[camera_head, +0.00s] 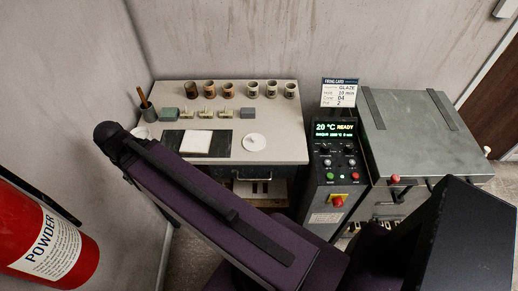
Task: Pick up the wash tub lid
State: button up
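A small round white disc with a tiny knob at its middle, apparently the wash tub lid (257,145), lies flat on the light worktable (287,152), right of a dark mat. Any tub beneath it cannot be made out. My dark purple arm crosses the lower middle of the view, in front of the table's lower left part. My gripper cannot be seen in this view.
Several cups (271,90) stand along the table's back, with small blocks (248,113) before them. A white slab (196,141) lies on the dark mat (222,143). A control panel (335,160) and grey kiln (420,135) stand right; a red extinguisher (30,255) is at left.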

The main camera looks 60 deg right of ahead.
aim_at(254, 142)
jog(key=k, duration=2.15)
jog(key=z, duration=1.1)
jog(key=i, duration=1)
jog(key=z, duration=0.05)
